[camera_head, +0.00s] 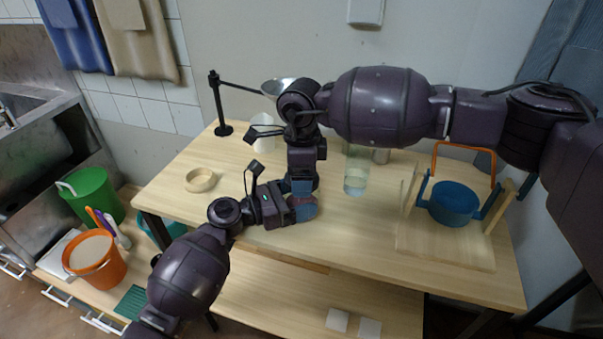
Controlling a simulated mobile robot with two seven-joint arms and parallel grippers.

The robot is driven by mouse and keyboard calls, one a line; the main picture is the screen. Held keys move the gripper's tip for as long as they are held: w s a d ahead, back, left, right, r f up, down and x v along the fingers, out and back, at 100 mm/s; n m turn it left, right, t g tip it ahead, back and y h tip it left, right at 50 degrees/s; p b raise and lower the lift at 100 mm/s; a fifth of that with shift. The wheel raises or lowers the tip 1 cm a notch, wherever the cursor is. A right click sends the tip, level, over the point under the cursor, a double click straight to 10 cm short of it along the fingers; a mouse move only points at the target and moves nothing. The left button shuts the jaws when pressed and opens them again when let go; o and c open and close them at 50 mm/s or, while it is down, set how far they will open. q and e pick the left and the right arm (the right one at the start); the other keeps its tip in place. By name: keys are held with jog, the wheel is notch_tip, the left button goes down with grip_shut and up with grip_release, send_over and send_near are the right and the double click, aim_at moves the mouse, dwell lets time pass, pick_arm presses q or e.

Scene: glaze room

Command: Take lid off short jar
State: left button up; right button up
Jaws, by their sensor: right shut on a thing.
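A small blue and reddish-brown round thing, seemingly the short jar (304,209), is at the front middle of the table, mostly hidden by my grippers. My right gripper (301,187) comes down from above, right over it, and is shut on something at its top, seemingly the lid. The lid itself is hidden, so I cannot tell whether it is seated or lifted. My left gripper (290,207) reaches in from the left, low, against the jar's left side. Its fingers are hidden, so I cannot tell whether it is open or holds the jar.
A glass jar (355,181) stands just right of my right gripper. A wooden ring (201,180) lies at left, near a black stand (223,129) and white cup (263,138). A blue pot (453,203) in a wooden frame fills the right. The front-left tabletop is free.

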jog(key=n, duration=0.9)
jog(key=shift+n, duration=0.4)
jog(key=n, duration=0.9)
jog(key=shift+r, duration=0.45)
jog(key=shift+r, duration=0.35)
jog(key=shift+r, duration=0.45)
